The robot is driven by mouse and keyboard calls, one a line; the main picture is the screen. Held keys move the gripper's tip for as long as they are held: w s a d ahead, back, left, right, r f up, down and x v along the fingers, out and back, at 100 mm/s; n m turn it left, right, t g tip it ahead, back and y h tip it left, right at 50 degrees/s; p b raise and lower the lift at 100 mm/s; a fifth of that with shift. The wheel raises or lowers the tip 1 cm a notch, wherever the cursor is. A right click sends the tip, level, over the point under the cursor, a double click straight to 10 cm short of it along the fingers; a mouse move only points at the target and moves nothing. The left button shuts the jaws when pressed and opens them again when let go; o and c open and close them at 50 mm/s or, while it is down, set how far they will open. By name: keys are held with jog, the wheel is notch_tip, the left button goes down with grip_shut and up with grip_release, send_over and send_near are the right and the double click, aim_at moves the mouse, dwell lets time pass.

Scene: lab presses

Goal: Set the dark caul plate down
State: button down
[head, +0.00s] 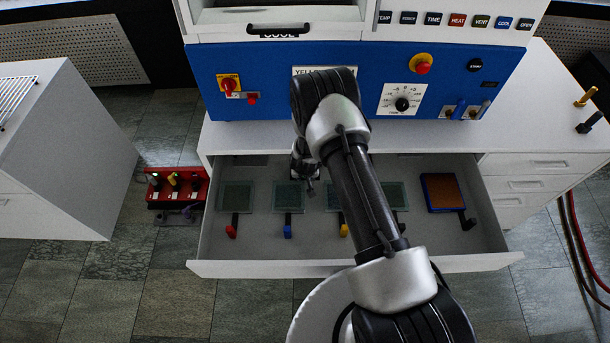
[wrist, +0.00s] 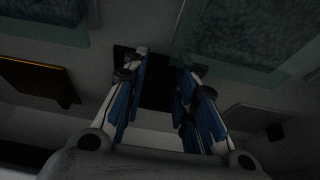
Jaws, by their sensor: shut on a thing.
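In the wrist view my gripper (wrist: 162,78) has its two blue-padded fingers on either side of a dark piece, which I take to be the dark caul plate (wrist: 158,96). It is shut on it; the dim picture hides most of its outline. In the head view my gripper (head: 308,186) is low over the middle of the open drawer (head: 270,243). The held plate cannot be made out there, and my arm covers part of the drawer. Whether the plate touches the drawer floor cannot be told.
Greenish plates (head: 235,196) with coloured handles lie in a row in the drawer. An orange plate in a blue frame (head: 442,192) lies at its right. The blue press panel (head: 260,65) rises behind. A red rack (head: 178,187) stands on the floor left.

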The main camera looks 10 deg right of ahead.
jog(key=shift+s+f, duration=0.4)
jog(key=shift+f, duration=0.15)
jog(key=c, duration=1.3)
grip_release()
jog(key=shift+s+f, duration=0.15)
jog(key=shift+a, duration=0.1)
